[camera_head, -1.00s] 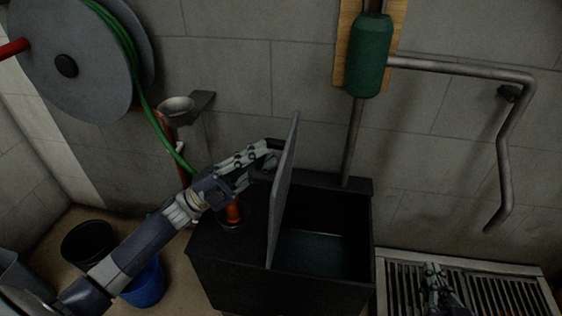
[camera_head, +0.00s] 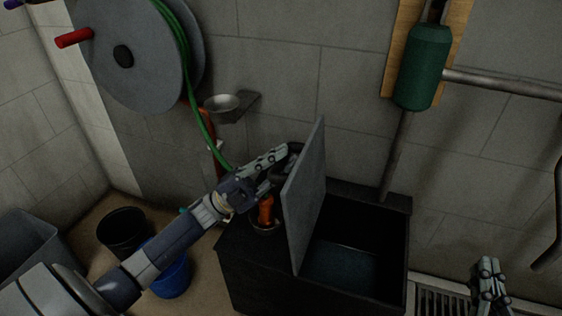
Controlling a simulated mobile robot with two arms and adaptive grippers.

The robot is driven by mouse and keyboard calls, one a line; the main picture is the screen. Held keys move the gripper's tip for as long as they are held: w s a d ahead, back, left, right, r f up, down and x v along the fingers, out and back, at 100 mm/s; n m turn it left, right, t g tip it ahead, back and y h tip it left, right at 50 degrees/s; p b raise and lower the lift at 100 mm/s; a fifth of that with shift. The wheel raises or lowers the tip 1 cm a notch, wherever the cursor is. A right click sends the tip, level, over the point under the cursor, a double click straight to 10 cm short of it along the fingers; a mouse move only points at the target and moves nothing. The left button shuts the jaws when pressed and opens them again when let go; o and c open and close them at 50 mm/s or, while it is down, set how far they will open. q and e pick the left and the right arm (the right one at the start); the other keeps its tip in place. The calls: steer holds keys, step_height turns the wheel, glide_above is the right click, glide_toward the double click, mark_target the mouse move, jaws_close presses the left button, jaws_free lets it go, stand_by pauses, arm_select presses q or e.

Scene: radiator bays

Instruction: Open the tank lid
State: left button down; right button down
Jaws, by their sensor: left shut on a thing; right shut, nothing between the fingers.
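The black tank (camera_head: 265,280) stands against the wall, and its right part is open with a dark bluish interior. My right gripper (camera_head: 488,272) is shut and empty at the lower right, apart from the tank, above the floor grate.
A hose reel (camera_head: 115,55) with a green hose hangs at the left. A small bowl on a bracket (camera_head: 222,103) is on the wall. Black (camera_head: 122,232) and blue (camera_head: 168,276) buckets stand left of the tank. A green cylinder (camera_head: 423,65) and pipe are above it. A metal grate (camera_head: 440,303) lies right.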

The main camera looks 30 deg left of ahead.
arm_select(q)
steer(key=c, duration=1.4)
jaws_free()
steer(key=shift+f, duration=0.1)
steer(key=shift+c, duration=0.2)
steer(key=v, duration=1.2)
